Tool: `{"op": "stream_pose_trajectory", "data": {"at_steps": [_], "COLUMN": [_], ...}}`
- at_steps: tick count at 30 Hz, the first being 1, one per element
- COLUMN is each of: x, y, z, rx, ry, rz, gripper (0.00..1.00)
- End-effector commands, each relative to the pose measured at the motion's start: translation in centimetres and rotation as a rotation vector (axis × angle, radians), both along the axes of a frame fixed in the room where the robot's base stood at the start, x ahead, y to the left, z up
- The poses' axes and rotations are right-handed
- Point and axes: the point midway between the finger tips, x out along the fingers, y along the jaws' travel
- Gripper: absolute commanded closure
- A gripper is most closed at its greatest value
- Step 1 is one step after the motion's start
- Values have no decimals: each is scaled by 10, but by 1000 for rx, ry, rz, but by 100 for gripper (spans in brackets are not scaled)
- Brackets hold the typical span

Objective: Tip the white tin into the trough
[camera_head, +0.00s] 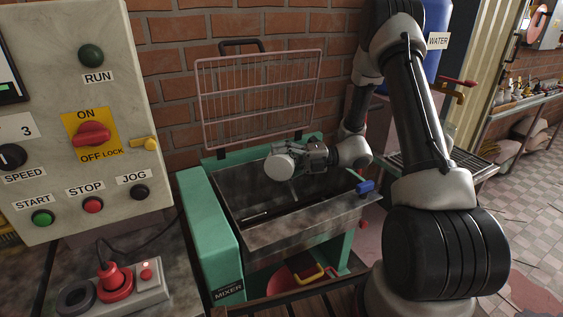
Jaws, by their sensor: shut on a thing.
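The white tin (284,164) is held by my gripper (306,158) above the trough. The tin lies tilted on its side, with a round pale face turned toward the camera and to the left. My gripper is shut on it from the right side. The trough (290,233) is a grey metal basin in the green mixer (212,228), with its wire guard raised at the back. A dark bar lies inside the trough. Whether anything is leaving the tin, I cannot tell. The fingers are partly hidden behind the tin.
The raised wire guard (259,95) stands behind the trough. A control panel (73,110) is at the left. A blue knob (365,187) sits on the trough's right rim.

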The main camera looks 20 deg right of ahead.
Motion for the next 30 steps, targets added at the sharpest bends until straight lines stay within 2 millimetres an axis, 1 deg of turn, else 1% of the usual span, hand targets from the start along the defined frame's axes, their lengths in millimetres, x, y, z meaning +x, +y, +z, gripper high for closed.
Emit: {"op": "stream_pose_trajectory", "data": {"at_steps": [1, 5, 9, 13, 17, 21, 24, 28, 30], "x": [-2, -5, -11, -15, -15, -17, -17, -17, -16], "y": [1, 3, 7, 9, 9, 10, 10, 10, 9], "z": [1, 1, 6, 8, 8, 7, 6, 4, 2], "rx": [-26, -76, -184, -261, -309, -417, -473, -511, -544], "ry": [-45, -130, -316, -447, -529, -709, -807, -869, -929], "rz": [0, 1, 2, 1, 0, 0, -1, 0, 0], "gripper": [63, 63, 63, 63, 63, 63, 63, 63, 63]}}
